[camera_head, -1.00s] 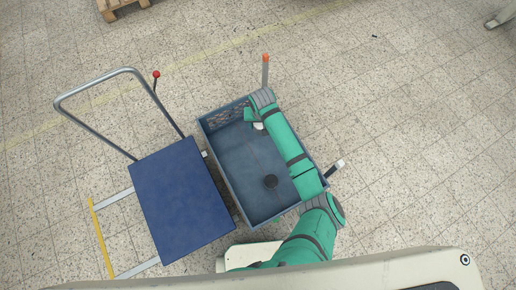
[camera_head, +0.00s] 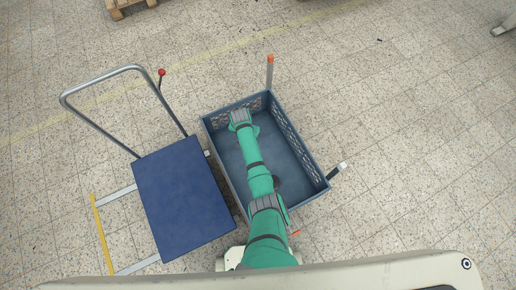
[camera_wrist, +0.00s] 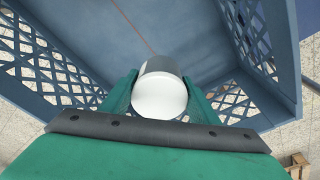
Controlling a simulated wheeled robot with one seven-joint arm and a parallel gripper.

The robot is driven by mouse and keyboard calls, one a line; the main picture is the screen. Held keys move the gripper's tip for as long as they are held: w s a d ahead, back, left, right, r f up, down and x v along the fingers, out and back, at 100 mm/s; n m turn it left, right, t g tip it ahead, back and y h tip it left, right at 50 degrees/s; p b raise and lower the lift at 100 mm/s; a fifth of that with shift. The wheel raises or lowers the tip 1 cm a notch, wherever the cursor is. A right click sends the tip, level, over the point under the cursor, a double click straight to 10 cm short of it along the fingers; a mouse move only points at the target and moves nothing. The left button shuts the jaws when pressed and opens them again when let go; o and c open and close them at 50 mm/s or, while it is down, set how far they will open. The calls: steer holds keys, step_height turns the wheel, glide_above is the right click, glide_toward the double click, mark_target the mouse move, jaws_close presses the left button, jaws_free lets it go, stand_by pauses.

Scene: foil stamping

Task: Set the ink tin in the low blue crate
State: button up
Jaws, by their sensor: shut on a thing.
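The ink tin (camera_wrist: 160,92) shows in the wrist view as a short pale cylinder with a white round end facing me. My gripper (camera_wrist: 160,84) is shut on it, one green finger on each side. The low blue crate (camera_head: 306,152) stands open in the middle of the head view, with latticed walls. The end of my arm is over the crate's far left part, and the tin is hidden there in the head view. The crate's inside lies behind the tin in the wrist view; I cannot tell whether the tin touches its floor.
A blue platform trolley (camera_head: 182,200) with a grey tube handle stands close by the crate's left side. An orange-tipped post (camera_head: 270,72) rises at the crate's far corner. Floor to the right is clear.

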step_height(320, 180, down, 5)
steer(key=shift+d+r, duration=0.1)
steer(key=shift+d, duration=0.05)
steer(key=shift+f, duration=2.3)
steer(key=shift+w+a+f, duration=0.1)
steer(key=shift+a+f, duration=0.1)
steer(key=shift+f, duration=0.4)
steer(key=o, duration=1.4)
steer(key=shift+s, duration=0.2)
